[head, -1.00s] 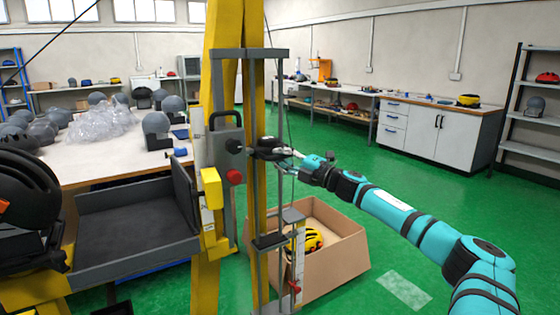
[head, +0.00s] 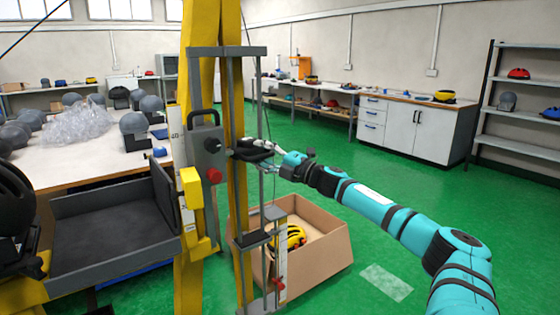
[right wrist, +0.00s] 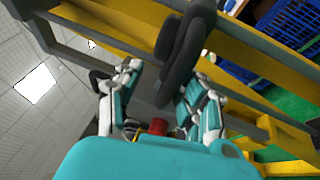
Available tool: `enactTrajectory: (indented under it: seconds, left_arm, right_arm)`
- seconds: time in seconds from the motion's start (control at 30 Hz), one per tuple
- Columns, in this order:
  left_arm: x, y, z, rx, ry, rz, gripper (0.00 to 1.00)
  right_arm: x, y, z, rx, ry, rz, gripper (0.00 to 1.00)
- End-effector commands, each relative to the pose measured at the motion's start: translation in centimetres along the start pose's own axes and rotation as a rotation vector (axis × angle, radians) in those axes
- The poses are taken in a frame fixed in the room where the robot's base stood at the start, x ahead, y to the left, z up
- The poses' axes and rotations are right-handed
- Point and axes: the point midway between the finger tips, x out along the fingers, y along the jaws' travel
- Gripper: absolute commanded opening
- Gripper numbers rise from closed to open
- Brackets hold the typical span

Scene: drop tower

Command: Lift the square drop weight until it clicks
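The drop tower (head: 198,250) has yellow posts and grey guide rails. A squarish grey block (head: 200,140) with a black top handle, a dark round knob and a red button (head: 214,175) sits high on it; it looks like the drop weight, but I cannot be sure. My right gripper (head: 252,150) is just right of this block, at about knob height, by the rails. In the right wrist view its fingers (right wrist: 142,75) stand apart with nothing clearly between them; a red part (right wrist: 157,126) shows behind them. Contact with the block cannot be seen. My left gripper is not in view.
A dark crosspiece (head: 258,239) sits lower on the rails. A cardboard box (head: 320,262) with a yellow helmet (head: 289,238) stands behind. A grey tray (head: 105,266) juts out left, before a white table (head: 85,168) with headforms.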

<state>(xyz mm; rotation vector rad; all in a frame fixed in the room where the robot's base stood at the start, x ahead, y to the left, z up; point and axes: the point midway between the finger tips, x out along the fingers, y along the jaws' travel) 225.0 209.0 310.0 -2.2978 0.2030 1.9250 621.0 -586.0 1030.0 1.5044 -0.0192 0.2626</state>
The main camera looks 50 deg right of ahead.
Motion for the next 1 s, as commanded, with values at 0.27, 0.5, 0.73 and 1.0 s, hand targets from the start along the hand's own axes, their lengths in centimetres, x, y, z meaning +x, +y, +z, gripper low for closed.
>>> enactTrajectory:
  seconds: [0.27, 0.5, 0.73, 1.0]
  left_arm:
    - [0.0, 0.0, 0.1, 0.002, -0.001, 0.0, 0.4]
    - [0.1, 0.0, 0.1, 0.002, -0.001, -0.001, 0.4]
    - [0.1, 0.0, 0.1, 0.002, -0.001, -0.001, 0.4]
    - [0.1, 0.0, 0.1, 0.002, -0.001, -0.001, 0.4]
  right_arm:
    - [-1.7, -0.4, 0.0, 0.002, -0.001, -0.006, 0.38]
    - [-3.1, -0.3, -0.1, 0.002, 0.001, -0.005, 0.38]
    - [-4.7, -0.3, -0.1, 0.004, 0.001, -0.004, 0.38]
    - [-7.3, -0.2, -0.1, 0.004, 0.002, -0.001, 0.38]
